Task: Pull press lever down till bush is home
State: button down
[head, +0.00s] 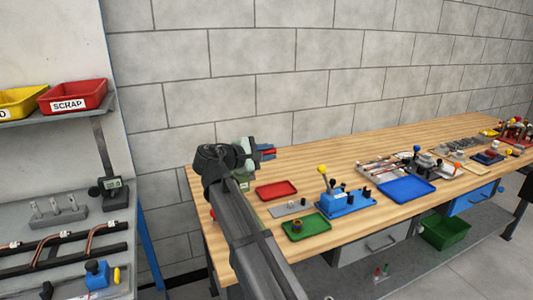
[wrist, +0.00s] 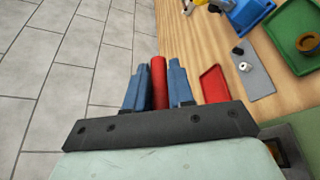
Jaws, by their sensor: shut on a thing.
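My gripper (wrist: 157,88) has its two blue fingers shut on a red cylindrical bar (wrist: 158,76), which looks like the grip of the press lever. In the head view, my gripper (head: 267,152) is above the left end of the bench, with a little red showing between the fingers. A grey-green block (wrist: 288,150) at the lower right of the wrist view may be part of the press; most of it is hidden by my gripper. I cannot make out the bush in the press or how it sits.
The wooden bench (head: 350,150) holds a red tray (head: 276,190), a green tray (head: 306,227) with a ring-shaped part, a blue fixture (head: 345,202) with a yellow-knobbed lever, and a blue tray (head: 406,189). A grey plate (wrist: 255,72) carries small parts. The block wall is behind.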

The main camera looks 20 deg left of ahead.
jog(key=s+d+f+m+t, duration=0.1)
jog(key=s+d+f+m, duration=0.1)
jog(key=f, duration=0.3)
jog(key=s+d+f+m+t, duration=0.1)
jog(key=s+d+f+m, duration=0.1)
jog(key=f, duration=0.3)
jog(key=shift+s+d+f+m+t, duration=0.2)
jog(key=shift+s+d+m+t, duration=0.1)
jog(key=shift+m, duration=0.4)
jog(key=shift+f, duration=0.1)
dwell(0.4)
jog(key=c, duration=1.1)
grip_release()
jog(key=shift+o, duration=0.2)
jog(key=shift+s, duration=0.1)
jog(key=v, duration=1.3)
jog(key=shift+s+a, duration=0.2)
jog(key=shift+s, duration=0.05)
